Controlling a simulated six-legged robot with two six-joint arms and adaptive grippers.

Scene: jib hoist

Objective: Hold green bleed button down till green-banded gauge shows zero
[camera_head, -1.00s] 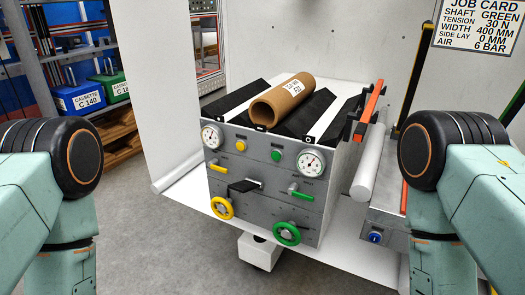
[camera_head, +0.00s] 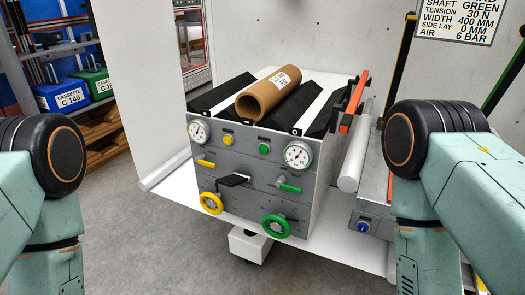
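The green bleed button (camera_head: 264,148) is on the upper front of the grey cabinet (camera_head: 240,168), left of a round white gauge (camera_head: 299,154). That gauge's needle and any green band are too small to read. A yellow button (camera_head: 228,140) and a second gauge (camera_head: 199,131) are to the left. Below are a green lever (camera_head: 289,188), a green handwheel (camera_head: 276,226), a yellow lever (camera_head: 206,163), a yellow handwheel (camera_head: 211,203) and a black handle (camera_head: 233,180). Both my arms show at the picture's sides, away from the panel; neither gripper is in view.
A cardboard tube (camera_head: 268,95) lies on the cabinet's black-and-white top. A white roller (camera_head: 355,163) and an orange-red bar (camera_head: 355,103) are on the right. A job card (camera_head: 458,18) hangs at the back. Blue and green cassette boxes (camera_head: 62,97) stand at left. Floor in front is clear.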

